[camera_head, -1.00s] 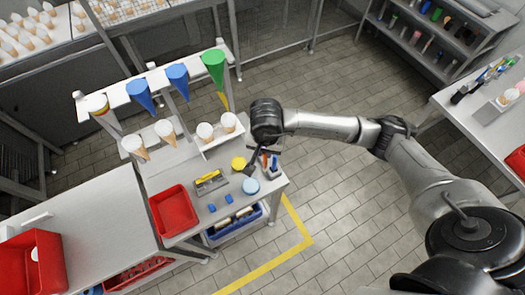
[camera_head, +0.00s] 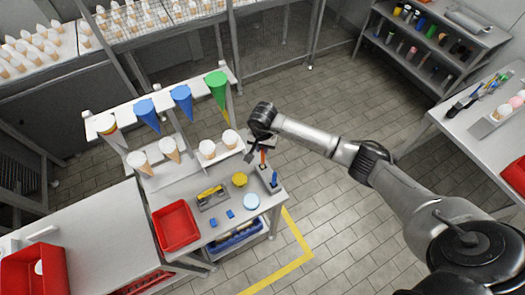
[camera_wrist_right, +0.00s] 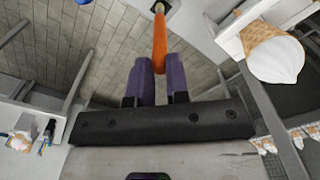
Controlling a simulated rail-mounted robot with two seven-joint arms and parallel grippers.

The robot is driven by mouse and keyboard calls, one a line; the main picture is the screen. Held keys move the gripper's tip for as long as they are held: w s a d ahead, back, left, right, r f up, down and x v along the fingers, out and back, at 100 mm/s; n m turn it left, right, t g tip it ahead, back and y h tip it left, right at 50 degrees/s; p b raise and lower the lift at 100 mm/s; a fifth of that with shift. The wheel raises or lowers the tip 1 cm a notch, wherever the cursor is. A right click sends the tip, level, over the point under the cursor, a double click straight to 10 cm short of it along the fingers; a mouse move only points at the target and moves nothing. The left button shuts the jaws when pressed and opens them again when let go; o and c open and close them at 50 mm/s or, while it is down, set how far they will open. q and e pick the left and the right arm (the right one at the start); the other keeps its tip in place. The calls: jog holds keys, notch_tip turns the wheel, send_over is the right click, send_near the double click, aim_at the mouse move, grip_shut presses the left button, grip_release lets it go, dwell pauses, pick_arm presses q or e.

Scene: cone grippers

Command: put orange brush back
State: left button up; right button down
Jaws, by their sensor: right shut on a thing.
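The orange brush (camera_wrist_right: 160,45) is held in my right gripper (camera_wrist_right: 159,72), whose purple fingers are shut on its handle. Its far end reaches a dark opening in a pale holder at the top of the right wrist view; I cannot tell how far it is inside. In the head view the orange brush (camera_head: 263,158) stands at the back of the brush holder (camera_head: 266,187), at the cart's right end, with my right gripper (camera_head: 256,150) just above. A blue brush (camera_head: 274,179) stands in the holder's front part. My left gripper is not in view.
The cart carries a red bin (camera_head: 175,225), a yellow tub (camera_head: 240,180), a pale blue lid (camera_head: 251,201) and small blue blocks (camera_head: 230,213). Cones hang from the rack behind; a coned treat (camera_wrist_right: 275,50) is close beside my right gripper. The floor to the right is clear.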

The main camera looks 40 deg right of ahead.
aim_at(262, 152)
jog(key=shift+f+p, duration=0.55)
jog(key=shift+f, duration=0.95)
jog(key=shift+w+f, duration=0.1)
jog(key=shift+f, duration=0.45)
jog(key=c, duration=1.1)
grip_release()
jog(key=shift+r, duration=0.1)
